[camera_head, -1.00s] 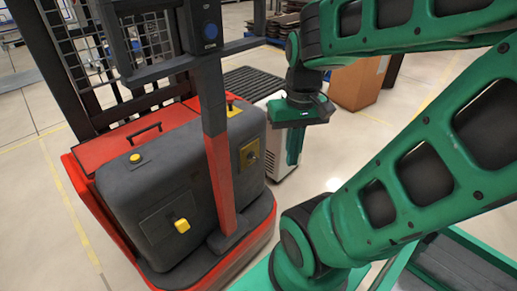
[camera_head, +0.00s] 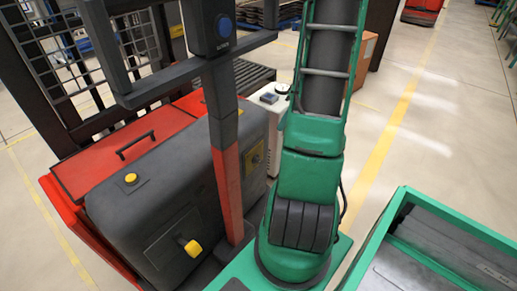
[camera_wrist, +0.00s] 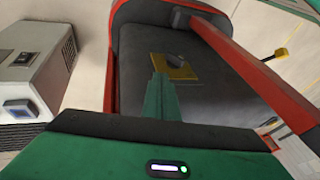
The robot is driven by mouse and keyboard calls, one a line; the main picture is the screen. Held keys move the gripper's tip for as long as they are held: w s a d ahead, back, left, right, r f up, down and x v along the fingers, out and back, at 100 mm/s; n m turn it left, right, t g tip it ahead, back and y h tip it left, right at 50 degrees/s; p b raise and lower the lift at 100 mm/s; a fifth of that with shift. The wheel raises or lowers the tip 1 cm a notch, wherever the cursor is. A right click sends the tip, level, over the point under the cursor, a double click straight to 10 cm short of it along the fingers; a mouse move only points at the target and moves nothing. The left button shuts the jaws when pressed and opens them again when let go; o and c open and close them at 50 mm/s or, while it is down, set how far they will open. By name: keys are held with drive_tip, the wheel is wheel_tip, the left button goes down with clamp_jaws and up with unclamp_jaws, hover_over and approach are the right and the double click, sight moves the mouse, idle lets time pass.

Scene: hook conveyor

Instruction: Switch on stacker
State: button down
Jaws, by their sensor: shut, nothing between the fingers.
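The stacker (camera_head: 165,215) stands at the left in the head view, with a dark grey body and a red lid and frame. On its right end is a yellow plate with a dark knob (camera_head: 256,154). The plate and knob also show in the wrist view (camera_wrist: 176,66), turned at a slant. My gripper (camera_wrist: 159,84) is shut and empty in the wrist view, its green fingers pointing toward the plate from just below it in the picture. I cannot tell whether the tips touch anything. My gripper is hidden in the head view.
A red and grey post (camera_head: 226,160) rises in front of the stacker. A yellow knob (camera_head: 190,247) sticks out of its near side. A pale box with a small screen (camera_wrist: 36,78) stands beside the plate end. A cardboard box (camera_head: 366,58) stands behind my arm.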

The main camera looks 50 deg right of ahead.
sight(258, 160)
drive_tip(key=shift+w+d+f, duration=0.15)
drive_tip(key=shift+d+f, duration=0.05)
drive_tip(key=shift+d, duration=0.15)
drive_tip(key=s+a+x, duration=0.1)
drive_tip(key=a+x, duration=0.1)
drive_tip(key=x, duration=1.1)
drive_tip(key=shift+a, duration=0.2)
drive_tip(key=shift+w+r, duration=0.1)
